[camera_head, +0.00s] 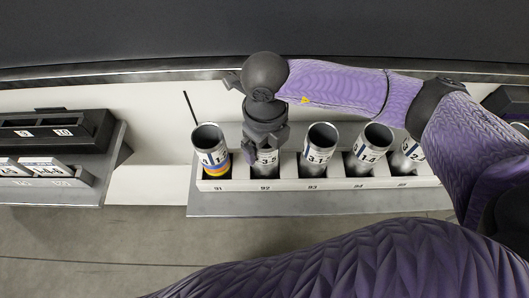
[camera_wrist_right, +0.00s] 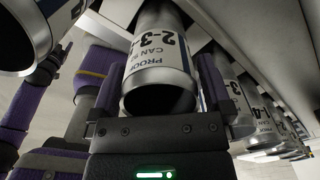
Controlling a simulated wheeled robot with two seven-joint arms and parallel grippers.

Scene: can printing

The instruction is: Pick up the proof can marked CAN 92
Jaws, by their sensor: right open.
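The proof can marked CAN 92 (camera_wrist_right: 160,60) is a silver open-topped cylinder with a white printed label, its last characters cut off. In the right wrist view it lies between the fingers of my right gripper (camera_wrist_right: 158,95). In the head view my right gripper (camera_head: 262,148) is over the slot numbered 92, hiding much of that can (camera_head: 268,160). The gripper is open, with a finger on either side of the can; I cannot tell whether they touch it. The can stands tilted in the white rack (camera_head: 240,184). My left gripper does not show.
Neighbouring cans stand close by: one with a coloured band (camera_head: 210,150) in slot 91, others in slots 93 (camera_head: 320,145) and 94 (camera_head: 370,145). A thin dark rod (camera_head: 190,108) rises behind the rack. A black unit (camera_head: 60,130) stands left, across a gap.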

